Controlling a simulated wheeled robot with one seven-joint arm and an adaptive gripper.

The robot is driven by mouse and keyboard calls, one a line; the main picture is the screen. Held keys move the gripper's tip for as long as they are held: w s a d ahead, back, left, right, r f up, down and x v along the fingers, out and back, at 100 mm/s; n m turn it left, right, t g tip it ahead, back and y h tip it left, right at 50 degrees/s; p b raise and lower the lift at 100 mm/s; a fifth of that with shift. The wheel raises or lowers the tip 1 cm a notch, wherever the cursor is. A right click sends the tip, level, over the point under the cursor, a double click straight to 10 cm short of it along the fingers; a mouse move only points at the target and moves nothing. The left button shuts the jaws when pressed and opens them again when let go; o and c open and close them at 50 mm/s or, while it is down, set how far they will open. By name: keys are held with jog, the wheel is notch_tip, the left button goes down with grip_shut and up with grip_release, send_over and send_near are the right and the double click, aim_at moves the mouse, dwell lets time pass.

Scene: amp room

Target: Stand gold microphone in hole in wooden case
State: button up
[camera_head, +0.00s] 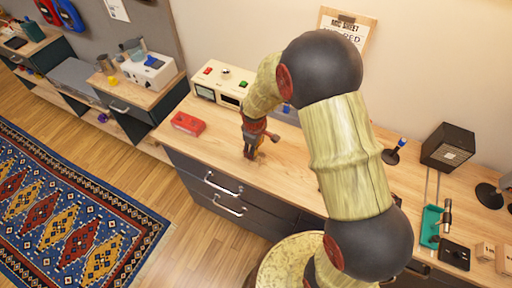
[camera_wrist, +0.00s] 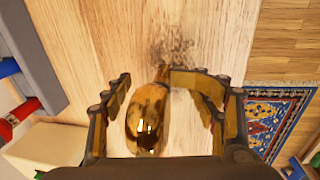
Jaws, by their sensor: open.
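A shiny gold microphone (camera_wrist: 148,122) lies on the wooden desktop in the wrist view, between the spread fingers of my gripper (camera_wrist: 150,84). The fingers reach down on both sides of it and a gap shows at its right. In the head view my gripper (camera_head: 253,148) points down at the desktop near its front edge, and the microphone is mostly hidden there. I cannot make out a wooden case with a hole for certain; small pale wooden blocks (camera_head: 503,260) stand at the far right, and my arm hides part of the desk.
A red box (camera_head: 187,123) lies left of my gripper, with a cream device (camera_head: 222,86) behind it. A black speaker (camera_head: 448,147), a microphone stand (camera_head: 390,157) and a green tray (camera_head: 431,226) are on the right.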

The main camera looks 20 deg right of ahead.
jog(key=shift+r, duration=0.1)
jog(key=s+r+m+p, duration=0.1)
jog(key=s+r, duration=0.1)
jog(key=r, duration=0.8)
jog(key=s+r+m, duration=0.1)
jog(key=s+r, duration=0.2)
jog(key=r, duration=0.7)
jog(key=s+r+m+t, duration=0.2)
jog(key=s+r+m, duration=0.1)
jog(key=s+r, duration=0.4)
jog(key=s+r+m+t, duration=0.2)
jog(key=s+r, duration=0.5)
jog(key=s, duration=0.6)
jog(key=shift+s+r+m+y, duration=0.2)
jog(key=shift+m+y, duration=0.2)
jog(key=shift+m, duration=0.4)
jog(key=shift+f, duration=0.1)
notch_tip(320, 180, down, 9)
jog(key=b, duration=0.9)
